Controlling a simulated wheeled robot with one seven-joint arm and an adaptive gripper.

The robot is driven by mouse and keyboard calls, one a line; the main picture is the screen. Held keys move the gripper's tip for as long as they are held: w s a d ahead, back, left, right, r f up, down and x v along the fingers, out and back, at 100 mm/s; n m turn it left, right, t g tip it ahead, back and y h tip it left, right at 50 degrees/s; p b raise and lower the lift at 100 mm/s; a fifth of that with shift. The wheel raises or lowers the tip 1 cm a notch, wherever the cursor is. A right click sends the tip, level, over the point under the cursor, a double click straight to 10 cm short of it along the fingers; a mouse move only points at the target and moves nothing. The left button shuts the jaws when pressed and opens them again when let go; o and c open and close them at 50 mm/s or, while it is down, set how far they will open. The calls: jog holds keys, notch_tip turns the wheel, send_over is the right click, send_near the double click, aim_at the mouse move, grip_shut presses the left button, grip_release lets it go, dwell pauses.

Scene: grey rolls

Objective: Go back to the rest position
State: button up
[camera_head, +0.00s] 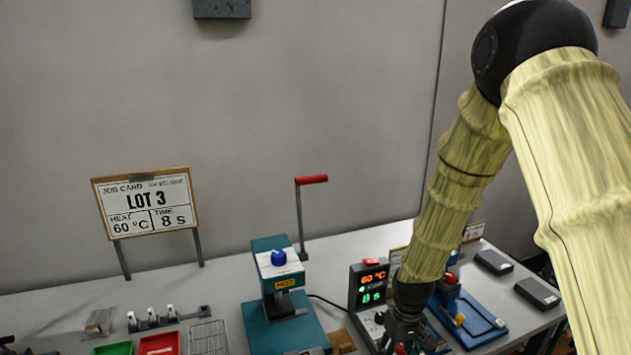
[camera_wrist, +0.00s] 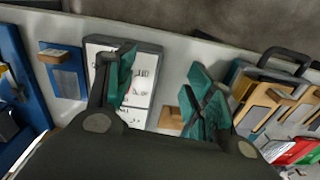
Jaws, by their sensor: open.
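My gripper (camera_head: 405,335) hangs low over the bench at the end of my arm, beside the dark controller box and partly cut off by the bottom edge of the head view. In the wrist view my gripper (camera_wrist: 162,95) shows its two teal fingers spread apart, with nothing between them. A white printed panel (camera_wrist: 138,85) with a dark border lies beyond the left finger. A small tan block (camera_wrist: 170,118) shows between the fingers, apart from them.
The controller box (camera_head: 368,285) reads 60 °C and 8 s. A teal heat press (camera_head: 277,262) with a red-handled lever stands left of it. A blue fixture (camera_head: 480,325) is close on the right. A job card (camera_head: 147,205) stands at the back left.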

jog(key=s+f+m, duration=0.1)
jog(key=s+f, duration=1.2)
jog(key=f, duration=0.2)
jog(key=s+d+f+m+b, duration=0.1)
jog(key=s+f, duration=0.3)
jog(key=s, duration=0.6)
jog(key=s+d+f+m, duration=0.1)
jog(key=s+f, duration=0.4)
jog(key=s, duration=0.5)
jog(key=shift+s+d+b, duration=0.35)
